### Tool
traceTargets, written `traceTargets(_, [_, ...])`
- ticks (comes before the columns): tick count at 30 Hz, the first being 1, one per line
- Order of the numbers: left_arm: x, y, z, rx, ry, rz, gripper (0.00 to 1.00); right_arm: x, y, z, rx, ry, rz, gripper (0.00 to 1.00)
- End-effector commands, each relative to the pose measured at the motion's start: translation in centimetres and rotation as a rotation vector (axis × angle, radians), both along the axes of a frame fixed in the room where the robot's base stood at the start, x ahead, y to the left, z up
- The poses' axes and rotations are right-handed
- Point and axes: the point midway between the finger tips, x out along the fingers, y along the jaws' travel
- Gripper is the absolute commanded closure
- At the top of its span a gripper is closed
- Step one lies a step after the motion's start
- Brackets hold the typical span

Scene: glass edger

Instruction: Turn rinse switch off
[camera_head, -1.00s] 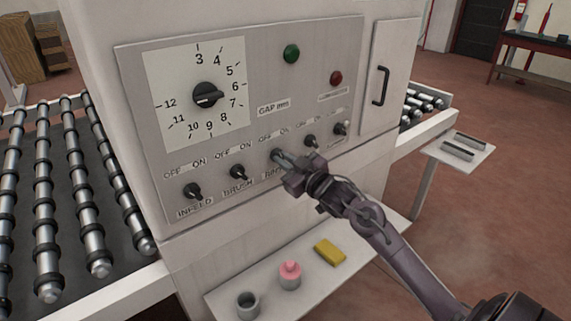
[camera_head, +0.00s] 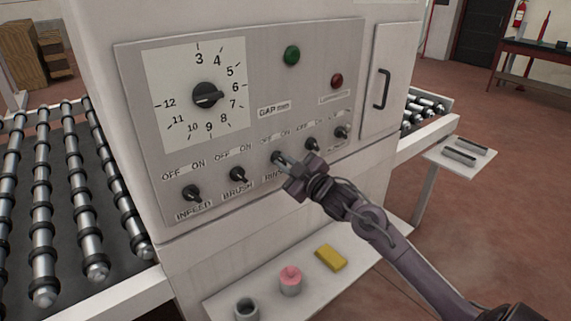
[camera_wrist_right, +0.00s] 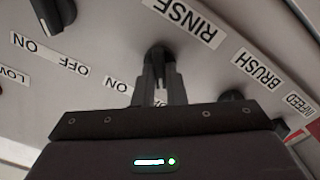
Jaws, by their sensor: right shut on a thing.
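The rinse switch (camera_head: 277,157) is a small black rotary knob on the grey control panel, third from the left in the bottom row. My right gripper (camera_head: 284,161) reaches it from the lower right and partly covers its label in the head view. In the right wrist view, the two fingers of my right gripper (camera_wrist_right: 158,88) are closed around the rinse switch (camera_wrist_right: 158,60), with the RINSE label (camera_wrist_right: 185,20) beside it. The head view does not show clearly which way the knob points. My left gripper is not in view.
The infeed switch (camera_head: 192,193) and brush switch (camera_head: 238,174) sit left of the rinse switch, with two more switches to its right. Rollers (camera_head: 85,215) lie at left.

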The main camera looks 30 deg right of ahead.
Motion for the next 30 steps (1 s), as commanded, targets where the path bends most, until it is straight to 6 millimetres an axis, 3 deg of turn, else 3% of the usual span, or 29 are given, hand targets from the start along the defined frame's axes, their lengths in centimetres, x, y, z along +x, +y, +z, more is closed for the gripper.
traceTargets(3, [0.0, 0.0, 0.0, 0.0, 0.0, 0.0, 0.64, 0.0, 0.0, -0.1, -0.002, 0.003, 0.0, 1.0])
traceTargets(4, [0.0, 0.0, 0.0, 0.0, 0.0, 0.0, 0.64, 0.0, 0.0, -0.1, -0.002, 0.003, 0.0, 0.87])
traceTargets(9, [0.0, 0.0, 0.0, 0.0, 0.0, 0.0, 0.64, 0.0, 0.0, -0.1, -0.001, 0.002, 0.001, 0.67])
traceTargets(20, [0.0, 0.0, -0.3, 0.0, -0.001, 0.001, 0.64, -0.6, 0.0, -0.2, 0.0, 0.001, 0.0, 0.67])
traceTargets(30, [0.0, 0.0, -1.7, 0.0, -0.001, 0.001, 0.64, -5.3, -0.4, -0.4, -0.002, 0.003, 0.001, 0.67])
